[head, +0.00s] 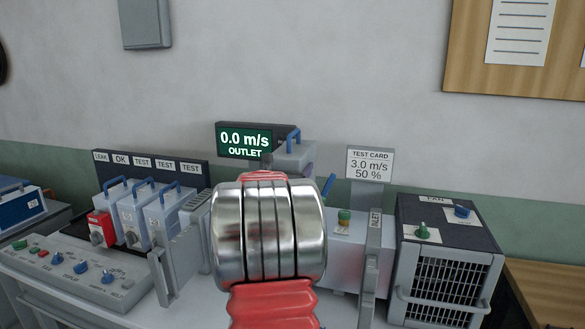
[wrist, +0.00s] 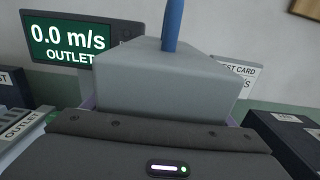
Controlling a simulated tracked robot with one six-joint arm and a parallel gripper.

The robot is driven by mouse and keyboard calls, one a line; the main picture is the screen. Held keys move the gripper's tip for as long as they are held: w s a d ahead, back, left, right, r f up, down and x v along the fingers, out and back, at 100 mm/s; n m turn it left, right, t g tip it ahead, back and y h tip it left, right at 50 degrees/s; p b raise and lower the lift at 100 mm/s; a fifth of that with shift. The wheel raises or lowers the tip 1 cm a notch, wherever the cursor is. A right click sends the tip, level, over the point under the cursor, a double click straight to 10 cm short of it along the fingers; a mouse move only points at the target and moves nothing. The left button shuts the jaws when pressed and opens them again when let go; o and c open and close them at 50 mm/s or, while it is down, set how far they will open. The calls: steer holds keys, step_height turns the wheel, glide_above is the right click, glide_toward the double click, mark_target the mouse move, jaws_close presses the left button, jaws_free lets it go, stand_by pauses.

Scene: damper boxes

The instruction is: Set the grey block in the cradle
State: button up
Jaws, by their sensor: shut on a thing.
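The grey block (wrist: 165,85) fills the middle of the wrist view, with a blue handle (wrist: 172,25) on its top. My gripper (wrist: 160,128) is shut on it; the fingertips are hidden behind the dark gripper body. In the head view the grey block (head: 296,156) shows just above my silver and red arm, which hides its lower part. The cradle cannot be made out; my arm covers the middle of the bench, between an upright grey plate (head: 161,276) at left and the INLET plate (head: 374,245) at right.
A display (head: 254,141) reading 0.0 m/s OUTLET stands behind the block. At left, several handled boxes (head: 130,215) stand behind a control panel (head: 75,270). At right are a TEST CARD sign (head: 370,163) and a fan box (head: 445,260).

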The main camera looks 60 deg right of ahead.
steer(key=shift+r, duration=0.1)
steer(key=shift+f, duration=5.2)
